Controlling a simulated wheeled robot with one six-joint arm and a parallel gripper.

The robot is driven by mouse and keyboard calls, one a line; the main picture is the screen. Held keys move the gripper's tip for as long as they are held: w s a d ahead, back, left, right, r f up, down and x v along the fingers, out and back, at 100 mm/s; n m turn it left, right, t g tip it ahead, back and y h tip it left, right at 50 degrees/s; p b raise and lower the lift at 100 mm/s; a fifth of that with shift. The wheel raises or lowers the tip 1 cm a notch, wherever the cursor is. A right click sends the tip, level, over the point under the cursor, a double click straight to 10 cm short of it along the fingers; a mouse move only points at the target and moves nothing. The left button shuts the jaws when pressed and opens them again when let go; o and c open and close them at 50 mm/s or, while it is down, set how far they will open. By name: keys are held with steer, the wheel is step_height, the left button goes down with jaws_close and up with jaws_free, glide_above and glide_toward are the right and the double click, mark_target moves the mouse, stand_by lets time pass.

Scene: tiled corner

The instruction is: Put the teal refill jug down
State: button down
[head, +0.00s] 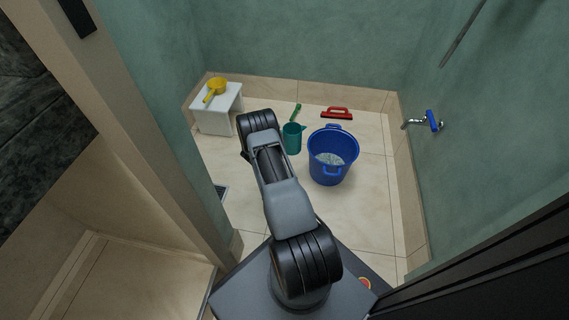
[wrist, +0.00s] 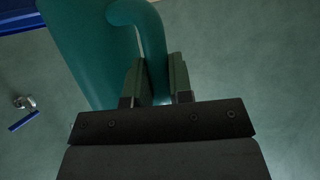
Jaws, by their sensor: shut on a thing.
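The teal refill jug (head: 292,140) shows upright in the head view, just right of my arm's far end and left of the blue bucket. In the wrist view the jug (wrist: 90,50) fills the upper left, and its curved handle runs down between my fingers. My gripper (wrist: 157,78) is shut on that handle. In the head view my gripper is hidden behind my arm. Whether the jug's base touches the floor, I cannot tell.
A blue bucket (head: 331,172) with pale contents stands close right of the jug. Behind are a green object (head: 296,112) and a red-handled float (head: 337,113). A white stool (head: 215,122) bears a yellow scoop (head: 216,86). A blue-handled tap (head: 432,121) juts from the right wall.

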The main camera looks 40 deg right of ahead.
steer(key=shift+s, duration=0.1)
steer(key=s+a+f+n+t+y+p, duration=0.3)
steer(key=s+a+f+n+t+y, duration=0.15)
steer(key=s+a+n+y, duration=0.4)
steer(key=s+a+f+n+t+y+p, duration=0.35)
steer(key=s+a+n+t+y, duration=0.2)
steer(key=a, duration=0.55)
steer(key=shift+g+h, duration=0.4)
steer(key=shift+g, duration=0.1)
steer(key=shift+w+d+f+b, duration=0.85)
steer(key=shift+w+f+b, duration=0.85)
steer(key=shift+w+f, duration=0.5)
steer(key=shift+w+d+f+b, duration=0.8)
steer(key=shift+w+f+b, duration=0.9)
steer(key=shift+w+f, duration=0.5)
steer(key=shift+w+d+f+b, duration=0.85)
steer(key=shift+w+f+b, duration=0.85)
steer(key=shift+w+f, duration=0.5)
steer(key=shift+f, duration=0.2)
steer(key=c, duration=1)
jaws_free()
